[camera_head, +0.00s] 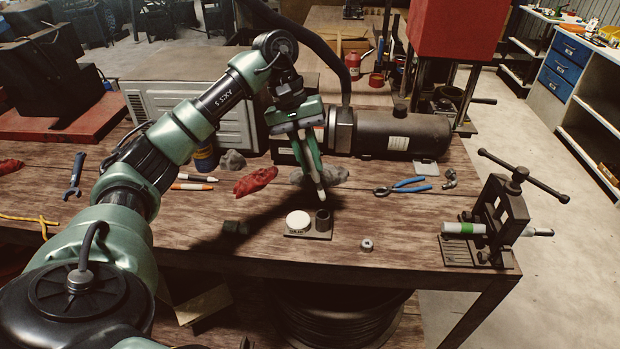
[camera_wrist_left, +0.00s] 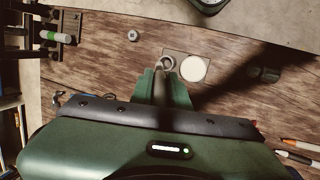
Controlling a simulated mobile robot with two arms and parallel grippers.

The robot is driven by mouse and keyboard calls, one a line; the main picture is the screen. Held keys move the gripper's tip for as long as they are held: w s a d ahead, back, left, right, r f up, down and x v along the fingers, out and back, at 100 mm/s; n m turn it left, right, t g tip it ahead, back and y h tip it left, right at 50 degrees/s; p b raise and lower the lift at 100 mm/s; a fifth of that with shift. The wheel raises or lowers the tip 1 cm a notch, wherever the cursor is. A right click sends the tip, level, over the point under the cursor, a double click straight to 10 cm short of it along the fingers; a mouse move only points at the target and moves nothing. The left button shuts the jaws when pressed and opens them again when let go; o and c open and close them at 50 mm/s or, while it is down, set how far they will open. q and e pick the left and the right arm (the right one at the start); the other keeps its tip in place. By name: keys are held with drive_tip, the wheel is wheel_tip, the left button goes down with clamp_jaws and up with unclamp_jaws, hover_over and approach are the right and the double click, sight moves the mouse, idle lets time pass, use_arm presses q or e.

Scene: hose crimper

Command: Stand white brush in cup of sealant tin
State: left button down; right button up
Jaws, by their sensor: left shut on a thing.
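My left gripper (camera_head: 316,172) points down over the bench and is shut on the white brush (camera_head: 321,195). Only a short pale end of the brush shows below the fingers; the rest is hidden by them. The sealant tin (camera_head: 298,221) has a round white top and sits on a small labelled plate; its white top also shows in the left wrist view (camera_wrist_left: 193,68). The dark open cup (camera_head: 323,222) stands beside it on the plate. The brush end appears just above the cup in the head view; I cannot tell whether it enters the rim. My right gripper is not in view.
A metal nut (camera_head: 367,244) lies right of the cup. A vise (camera_head: 492,225) with a green-banded piece stands at the bench's right end. Blue-handled pliers (camera_head: 408,186), a red rag (camera_head: 256,180) and a dark cylindrical motor (camera_head: 400,135) lie behind. The front bench strip is mostly clear.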

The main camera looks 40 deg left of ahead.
use_arm(q)
wheel_tip(320, 180, down, 6)
drive_tip(key=shift+r+p, duration=0.1)
drive_tip(key=shift+p, duration=0.6)
drive_tip(key=shift+f+b, duration=0.65)
drive_tip(key=shift+b, duration=0.15)
drive_tip(key=c, duration=1.4)
unclamp_jaws()
drive_tip(key=shift+o, duration=0.2)
drive_tip(key=shift+r, duration=0.1)
